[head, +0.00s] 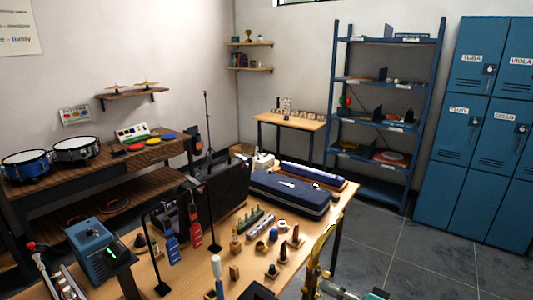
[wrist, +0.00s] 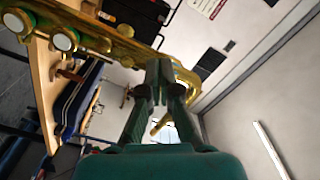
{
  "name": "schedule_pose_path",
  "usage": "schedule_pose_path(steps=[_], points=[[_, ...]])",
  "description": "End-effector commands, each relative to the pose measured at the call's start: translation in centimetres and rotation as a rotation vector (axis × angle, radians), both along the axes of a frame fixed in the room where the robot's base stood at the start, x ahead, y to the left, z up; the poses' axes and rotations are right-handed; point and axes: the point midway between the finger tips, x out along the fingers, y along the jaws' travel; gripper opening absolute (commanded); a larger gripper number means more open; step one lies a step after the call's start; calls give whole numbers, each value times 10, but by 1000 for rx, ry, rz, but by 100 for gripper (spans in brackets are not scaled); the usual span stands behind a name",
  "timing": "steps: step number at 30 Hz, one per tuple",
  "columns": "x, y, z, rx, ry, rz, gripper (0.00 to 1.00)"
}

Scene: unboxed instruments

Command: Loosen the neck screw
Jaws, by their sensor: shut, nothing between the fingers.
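A gold saxophone stands at the near front edge of the bench in the head view (head: 317,258), partly cut off by the frame. In the wrist view its gold body and pale round key pads (wrist: 105,38) run across the upper left. A curved gold tube, which looks like its neck, shows behind and right of my fingers (wrist: 187,78). My gripper (wrist: 159,66) has its dark green fingers together, with nothing between them, close to the gold tube. Contact cannot be told. I cannot make out the neck screw; the fingers may hide it.
The wooden bench (head: 188,258) is crowded with small parts, stands and a blue instrument case (head: 290,193). A blue box (head: 92,253) sits at its left end. Blue shelves (head: 385,115) and lockers (head: 490,110) stand behind. The grey floor (head: 430,255) at right is clear.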

Motion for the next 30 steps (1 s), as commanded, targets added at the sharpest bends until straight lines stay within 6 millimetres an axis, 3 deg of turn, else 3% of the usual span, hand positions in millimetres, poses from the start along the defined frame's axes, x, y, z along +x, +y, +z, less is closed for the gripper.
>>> schedule_pose_path(steps=[30], points=[[-2, -2, -9, 1, 1, -1, 0]])
